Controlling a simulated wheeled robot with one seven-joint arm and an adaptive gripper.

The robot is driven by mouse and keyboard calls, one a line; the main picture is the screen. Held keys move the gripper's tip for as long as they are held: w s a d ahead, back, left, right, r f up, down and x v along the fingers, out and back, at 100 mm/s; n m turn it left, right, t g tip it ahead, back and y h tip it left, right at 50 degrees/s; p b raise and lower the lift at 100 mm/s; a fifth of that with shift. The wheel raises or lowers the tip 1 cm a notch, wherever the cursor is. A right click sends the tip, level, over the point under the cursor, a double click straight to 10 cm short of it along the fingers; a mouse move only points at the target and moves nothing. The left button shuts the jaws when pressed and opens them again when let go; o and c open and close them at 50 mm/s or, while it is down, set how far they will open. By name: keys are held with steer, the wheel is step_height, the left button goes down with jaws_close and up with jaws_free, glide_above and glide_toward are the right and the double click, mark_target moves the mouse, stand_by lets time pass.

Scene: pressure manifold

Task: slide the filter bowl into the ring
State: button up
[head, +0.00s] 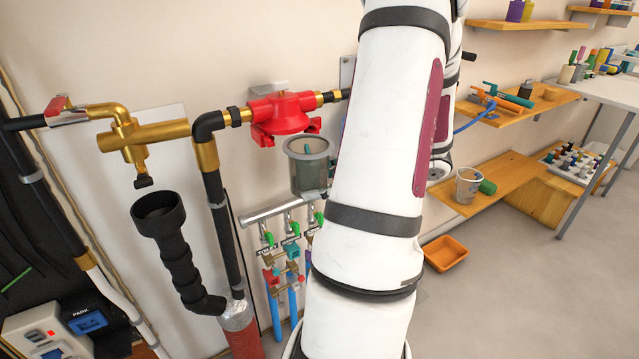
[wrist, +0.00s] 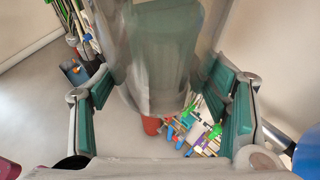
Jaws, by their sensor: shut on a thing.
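The filter bowl (head: 308,172) is a grey, see-through cup with a pale rim. In the head view it hangs upright, just below and to the right of the red filter housing (head: 281,112) on the brass pipe line. I cannot tell a separate ring from the red housing, nor whether the bowl's rim touches it. In the wrist view the bowl (wrist: 165,45) fills the upper middle, between the teal-padded fingers. My gripper (wrist: 165,82) is shut on the bowl. In the head view my arm hides most of my gripper.
A black corrugated drain pipe (head: 176,255) stands to the left. Below the bowl is a manifold (head: 275,209) with green-handled valves and blue and red pipes. Wooden shelves (head: 490,187) and an orange tray (head: 446,253) are to the right, beside open floor.

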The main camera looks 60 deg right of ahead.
steer(key=shift+w+d, duration=0.5)
steer(key=shift+w, duration=0.3)
steer(key=shift+w+d, duration=0.15)
steer(key=shift+w, duration=0.15)
steer(key=shift+w+d, duration=0.3)
steer(key=shift+w, duration=0.15)
stand_by(0.4)
steer(key=shift+w+d, duration=0.2)
steer(key=shift+w, duration=0.1)
steer(key=w+d, duration=0.4)
steer(key=w, duration=0.2)
steer(key=shift+w, duration=0.2)
stand_by(2.9)
steer(key=o, duration=1.3)
